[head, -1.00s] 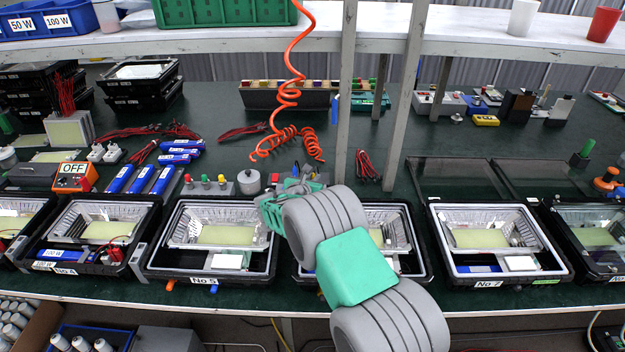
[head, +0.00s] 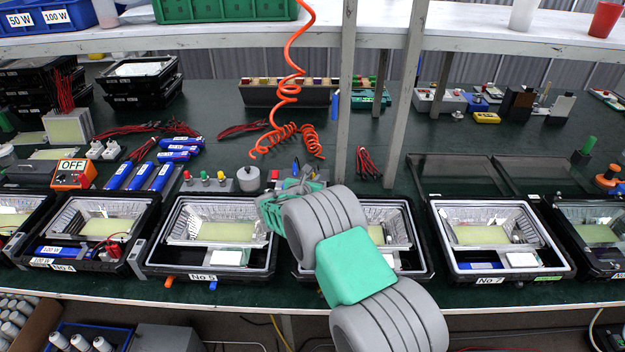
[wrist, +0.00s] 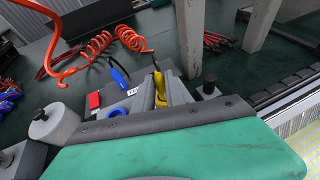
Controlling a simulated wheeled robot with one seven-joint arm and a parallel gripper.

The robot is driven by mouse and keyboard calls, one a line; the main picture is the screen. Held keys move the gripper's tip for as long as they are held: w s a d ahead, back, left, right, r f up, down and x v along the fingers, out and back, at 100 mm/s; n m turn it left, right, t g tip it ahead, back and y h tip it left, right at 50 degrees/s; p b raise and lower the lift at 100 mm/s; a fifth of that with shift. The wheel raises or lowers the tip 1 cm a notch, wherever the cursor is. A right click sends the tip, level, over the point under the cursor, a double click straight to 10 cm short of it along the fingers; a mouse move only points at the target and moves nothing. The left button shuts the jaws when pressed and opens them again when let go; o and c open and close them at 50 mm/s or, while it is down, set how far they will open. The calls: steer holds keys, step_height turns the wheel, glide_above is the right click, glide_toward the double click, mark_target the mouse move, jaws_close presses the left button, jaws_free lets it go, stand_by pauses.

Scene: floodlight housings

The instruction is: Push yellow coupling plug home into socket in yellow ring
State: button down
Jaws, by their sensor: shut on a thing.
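The yellow coupling plug (wrist: 160,97) has a dark cable at its top end. It stands between the grey fingers of my gripper (wrist: 162,92), which is shut on it. Its lower end is hidden behind my gripper's dark edge and green housing, so I cannot tell how deep it sits. The yellow ring and its socket cannot be made out. A blue ring (wrist: 115,113) lies left of the plug, beside a red block (wrist: 93,100). In the head view my gripper (head: 290,188) is mostly hidden by my own wrist, behind the housings.
A blue plug (wrist: 120,76) lies just behind the blue ring. An orange coiled hose (head: 289,95) hangs behind my gripper. A grey shelf post (head: 343,100) stands close to its right. Open floodlight housings (head: 215,262) line the bench front.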

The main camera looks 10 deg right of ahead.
steer(key=c, duration=1.7)
jaws_free()
steer(key=shift+f, duration=0.15)
steer(key=o, duration=0.4)
steer(key=shift+s+f, duration=0.1)
steer(key=shift+f, duration=0.05)
steer(key=v, duration=0.7)
steer(key=shift+s+a+r, duration=0.15)
steer(key=shift+s+r, duration=0.1)
steer(key=shift+r, duration=0.15)
